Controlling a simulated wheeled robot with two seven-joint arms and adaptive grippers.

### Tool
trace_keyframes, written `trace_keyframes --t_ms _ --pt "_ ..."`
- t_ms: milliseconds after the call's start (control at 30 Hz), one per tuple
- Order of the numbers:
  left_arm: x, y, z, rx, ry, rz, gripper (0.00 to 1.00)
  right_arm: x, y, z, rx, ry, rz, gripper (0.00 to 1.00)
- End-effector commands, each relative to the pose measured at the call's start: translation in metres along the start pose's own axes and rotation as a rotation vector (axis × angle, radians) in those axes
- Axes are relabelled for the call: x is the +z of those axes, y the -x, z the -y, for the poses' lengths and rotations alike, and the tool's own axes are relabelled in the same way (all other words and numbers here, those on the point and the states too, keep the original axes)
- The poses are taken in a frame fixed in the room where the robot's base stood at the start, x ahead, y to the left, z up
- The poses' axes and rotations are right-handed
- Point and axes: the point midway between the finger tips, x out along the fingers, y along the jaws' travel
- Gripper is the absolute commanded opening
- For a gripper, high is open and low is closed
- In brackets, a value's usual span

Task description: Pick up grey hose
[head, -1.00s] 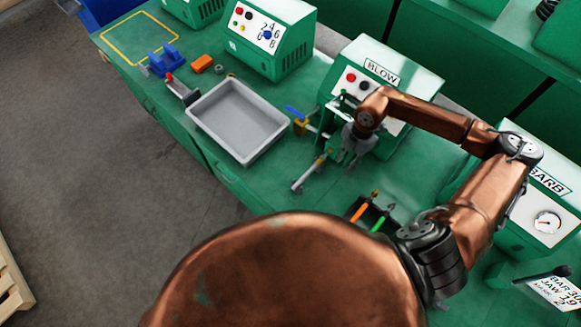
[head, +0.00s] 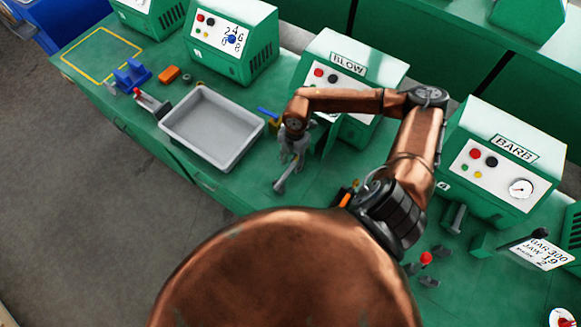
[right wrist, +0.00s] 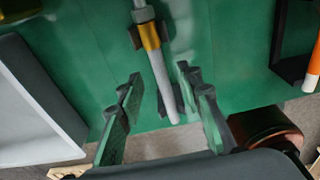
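The grey hose (right wrist: 160,80) shows in the right wrist view as a light grey tube with a brass-coloured collar. A dark clip or holder sits around its upper part. In the head view the hose (head: 281,184) sticks out over the green bench toward the front edge, its far part hidden by my gripper. My right gripper (right wrist: 159,84) is open, with one finger on each side of the hose; I see gaps and no clear contact. In the head view the right gripper (head: 292,158) is just above the hose. My left gripper is not in view.
A grey tray (head: 212,128) stands left of the gripper. The BLOW machine (head: 345,75) stands behind it and the BARB machine (head: 500,160) to the right. A dark holder with an orange item (right wrist: 314,65) is close on the right. The bench's front edge is near.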

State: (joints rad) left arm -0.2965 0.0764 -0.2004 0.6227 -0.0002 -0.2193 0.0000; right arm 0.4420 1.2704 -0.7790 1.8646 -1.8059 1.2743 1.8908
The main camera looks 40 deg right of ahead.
Motion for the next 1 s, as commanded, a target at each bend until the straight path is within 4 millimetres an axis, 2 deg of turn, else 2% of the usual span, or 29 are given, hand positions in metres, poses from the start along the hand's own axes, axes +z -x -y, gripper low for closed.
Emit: trace_keyframes --t_ms 133,367,833,1000 --pt "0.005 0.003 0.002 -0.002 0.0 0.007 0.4 -0.001 -0.019 0.0 -0.001 0.0 -0.002 0.33" --pt "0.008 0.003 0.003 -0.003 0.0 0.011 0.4 0.0 -0.022 0.0 -0.001 0.0 0.0 0.33" --pt "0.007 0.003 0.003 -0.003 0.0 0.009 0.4 0.0 -0.021 0.0 0.0 0.0 0.0 0.02" --pt "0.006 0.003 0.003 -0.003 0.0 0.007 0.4 0.0 -0.021 0.0 0.0 0.0 0.0 0.0"
